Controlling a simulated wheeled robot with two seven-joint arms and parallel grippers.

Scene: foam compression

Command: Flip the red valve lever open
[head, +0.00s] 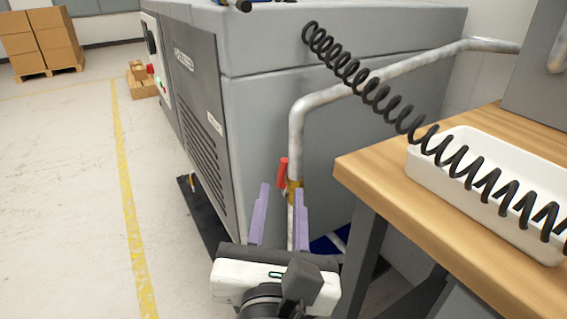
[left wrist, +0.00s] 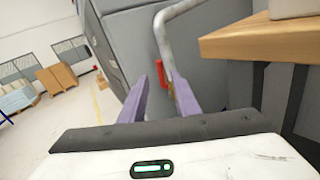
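The red valve lever (head: 282,172) stands upright beside a brass valve (head: 295,187) on a grey metal pipe (head: 296,130) in the head view. In the left wrist view the lever (left wrist: 161,73) shows between my finger tips, further off. My left gripper (head: 282,190) has two purple fingers spread apart, with nothing between them. It is below and nearer than the lever, apart from it as far as I can tell. In the left wrist view the left gripper (left wrist: 167,75) points at the pipe and lever. My right gripper is not in view.
A large grey compressor cabinet (head: 330,160) stands behind the pipe. A wooden workbench (head: 375,165) with a white tray (head: 425,165) is close on the right. A black coiled hose (head: 375,95) hangs across above. Open floor (head: 60,200) lies to the left.

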